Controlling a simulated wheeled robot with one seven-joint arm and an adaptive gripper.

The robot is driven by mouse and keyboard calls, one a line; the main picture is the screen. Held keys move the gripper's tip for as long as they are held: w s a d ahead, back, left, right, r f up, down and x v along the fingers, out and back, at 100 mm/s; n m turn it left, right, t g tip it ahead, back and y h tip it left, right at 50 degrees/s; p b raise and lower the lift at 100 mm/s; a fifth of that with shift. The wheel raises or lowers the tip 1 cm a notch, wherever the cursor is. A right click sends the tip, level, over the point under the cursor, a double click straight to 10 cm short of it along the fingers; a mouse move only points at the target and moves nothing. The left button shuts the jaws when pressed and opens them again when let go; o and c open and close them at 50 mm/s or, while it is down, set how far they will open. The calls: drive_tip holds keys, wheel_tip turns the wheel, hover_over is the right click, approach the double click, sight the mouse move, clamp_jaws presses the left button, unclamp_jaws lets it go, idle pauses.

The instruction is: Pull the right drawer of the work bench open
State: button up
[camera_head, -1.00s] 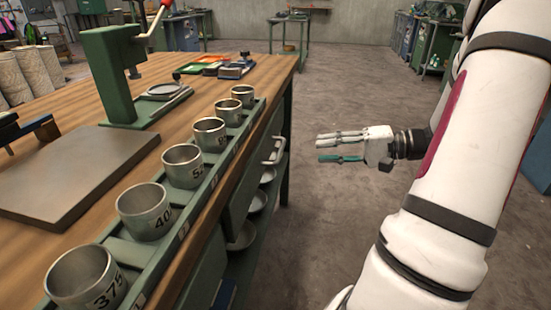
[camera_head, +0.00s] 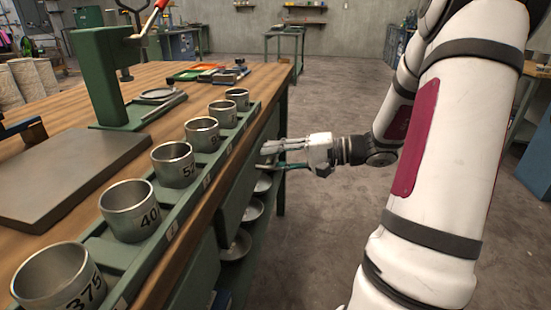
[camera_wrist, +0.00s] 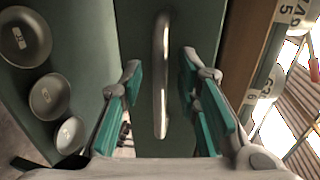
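The work bench (camera_head: 170,72) has a wooden top and a green body on the left of the head view. The right drawer's green front (camera_head: 238,198) is on the bench side facing my arm. Its curved metal handle (camera_wrist: 161,75) stands upright in the wrist view, between my two fingers. My gripper (camera_head: 270,155) is at the drawer front in the head view and hides the handle there. In the wrist view my gripper (camera_wrist: 166,100) is open, with green finger pads on both sides of the handle and gaps to each. The drawer looks closed.
Several numbered metal cups (camera_head: 129,209) stand in a green rack along the bench edge. Metal bowls (camera_head: 236,245) sit on a lower shelf under the drawer. A green press (camera_head: 98,70) stands on the bench top. The floor (camera_head: 335,215) beside the bench is clear.

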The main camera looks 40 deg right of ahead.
drive_tip(key=shift+c, duration=0.2)
clamp_jaws()
